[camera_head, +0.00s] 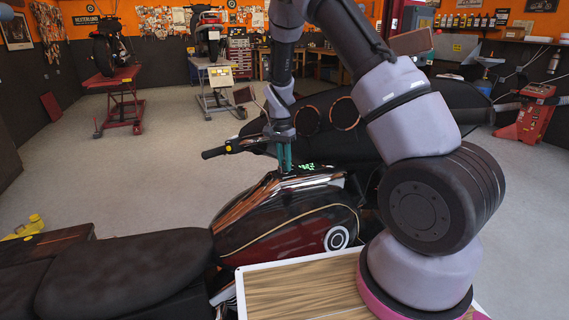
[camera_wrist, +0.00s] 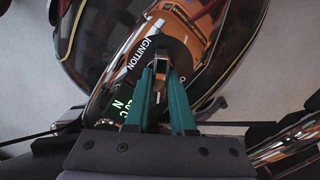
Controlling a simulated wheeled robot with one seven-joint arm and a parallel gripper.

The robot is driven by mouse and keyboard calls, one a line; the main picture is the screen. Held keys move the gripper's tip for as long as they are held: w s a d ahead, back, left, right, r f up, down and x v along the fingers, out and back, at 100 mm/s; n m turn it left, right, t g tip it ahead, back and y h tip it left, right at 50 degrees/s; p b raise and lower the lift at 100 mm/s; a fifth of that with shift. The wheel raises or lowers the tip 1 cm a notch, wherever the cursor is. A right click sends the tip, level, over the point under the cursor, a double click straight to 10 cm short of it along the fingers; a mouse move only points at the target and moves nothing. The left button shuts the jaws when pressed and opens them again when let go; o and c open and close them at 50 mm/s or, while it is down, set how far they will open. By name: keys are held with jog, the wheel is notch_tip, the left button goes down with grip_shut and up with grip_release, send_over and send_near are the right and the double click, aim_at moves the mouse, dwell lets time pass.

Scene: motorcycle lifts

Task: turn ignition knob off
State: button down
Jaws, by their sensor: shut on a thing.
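The ignition knob (camera_wrist: 159,84) is a small light metal piece on a dark round plate (camera_wrist: 139,66) marked "IGNITION", in the wrist view. My gripper (camera_wrist: 159,76) has green fingers that are closed around the knob, with the knob between their tips. In the head view my gripper (camera_head: 284,165) points down at the top of the motorcycle's tank (camera_head: 290,220), and the knob is hidden there. A lit green display (camera_head: 308,167) is just beside the fingers. The rest of the plate's lettering is partly covered by the fingers.
The black handlebar grip (camera_head: 213,153) sticks out left of my gripper. The motorcycle's dark seat (camera_head: 120,270) is at lower left. A wood-topped board (camera_head: 300,292) lies at the front. Lifts, including a red one (camera_head: 115,100), stand farther back on open floor.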

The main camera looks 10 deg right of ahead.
jog(key=n, duration=0.5)
jog(key=shift+n, duration=0.3)
jog(key=n, duration=0.5)
jog(key=shift+n, duration=0.4)
jog(key=c, duration=0.8)
grip_release()
jog(key=shift+o, duration=0.2)
notch_tip(320, 180, up, 11)
jog(key=shift+w+y, duration=0.25)
jog(key=shift+y, duration=0.05)
